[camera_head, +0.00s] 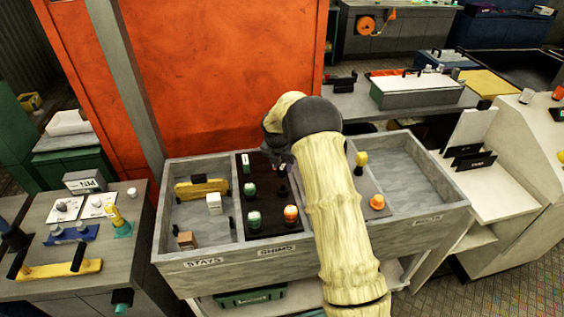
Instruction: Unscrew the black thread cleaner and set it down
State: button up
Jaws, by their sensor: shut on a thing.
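My arm reaches up from the bottom over the grey tray (203,253) and bends down over its dark middle compartment. My gripper (281,168) is mostly hidden behind my own wrist and arm and points down there. It is shut on a small dark thing (282,188), which looks like the black thread cleaner. Its outline blends into the dark compartment floor, so I cannot tell whether it is still on a thread or free. Green-and-white caps (253,220) and an orange-and-white cap (291,214) stand in the same compartment.
The left compartment holds a yellow block (201,188), a white box (214,203) and a brown box (187,240). A yellow piece (361,160) and an orange cap (377,202) stand right of my arm. An orange panel (220,70) rises behind the tray.

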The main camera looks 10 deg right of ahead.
aim_at(282, 178)
jog(key=shift+f+b, duration=0.75)
jog(key=shift+f, duration=1.15)
jog(key=shift+f+b, duration=0.4)
jog(key=shift+f, duration=1.25)
jog(key=o, duration=1)
jog(key=shift+r, duration=0.1)
jog(key=b+v, duration=0.4)
jog(key=v, duration=1.3)
jog(key=shift+r, duration=0.1)
